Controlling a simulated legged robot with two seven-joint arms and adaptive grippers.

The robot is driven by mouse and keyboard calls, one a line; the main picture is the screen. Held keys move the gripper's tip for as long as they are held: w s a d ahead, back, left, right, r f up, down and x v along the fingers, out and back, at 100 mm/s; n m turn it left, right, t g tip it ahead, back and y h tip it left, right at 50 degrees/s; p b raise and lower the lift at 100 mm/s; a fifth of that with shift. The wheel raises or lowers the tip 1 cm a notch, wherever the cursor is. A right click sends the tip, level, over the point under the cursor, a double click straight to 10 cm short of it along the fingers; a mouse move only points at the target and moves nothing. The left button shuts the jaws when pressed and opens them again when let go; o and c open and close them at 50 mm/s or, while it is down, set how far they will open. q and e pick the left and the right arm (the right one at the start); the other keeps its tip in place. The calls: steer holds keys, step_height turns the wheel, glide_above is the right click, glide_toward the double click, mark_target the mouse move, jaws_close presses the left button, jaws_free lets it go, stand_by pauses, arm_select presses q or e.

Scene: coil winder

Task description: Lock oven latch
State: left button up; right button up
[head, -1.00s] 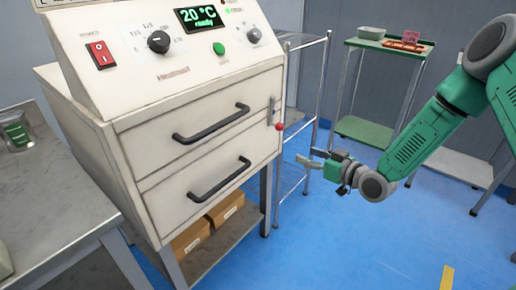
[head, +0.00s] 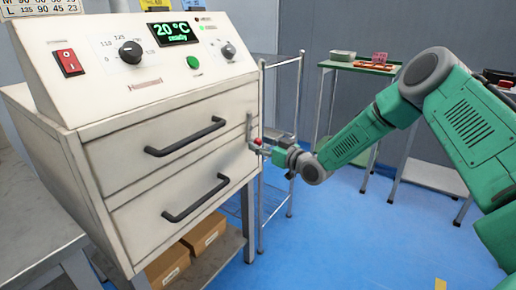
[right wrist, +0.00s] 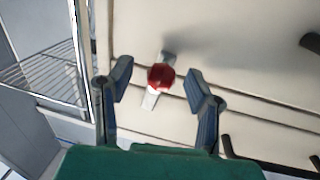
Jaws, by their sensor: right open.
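The oven (head: 150,125) is a cream cabinet with two drawers. Its latch (head: 249,128) is a narrow metal lever at the right edge of the upper drawer's front, with a red ball knob (head: 258,141) at its lower end. My right gripper (head: 265,139) is at the knob, its arm coming in from the right. In the right wrist view the red knob (right wrist: 161,77) lies between the two open fingers (right wrist: 159,74), with a visible gap on each side. The metal lever (right wrist: 151,98) shows partly behind the knob. My left gripper is not in view.
Black drawer handles (head: 186,137) stick out left of the latch. A wire rack (head: 278,185) stands close behind the gripper on the oven's right. Cardboard boxes (head: 204,232) sit on the shelf below the oven.

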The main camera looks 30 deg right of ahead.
steer(key=shift+w+a, duration=0.1)
steer(key=shift+w, duration=0.45)
jaws_close()
steer(key=shift+d+n, duration=0.25)
steer(key=shift+n, duration=0.55)
jaws_free()
steer(key=v, duration=1.2)
steer(key=shift+f, duration=0.2)
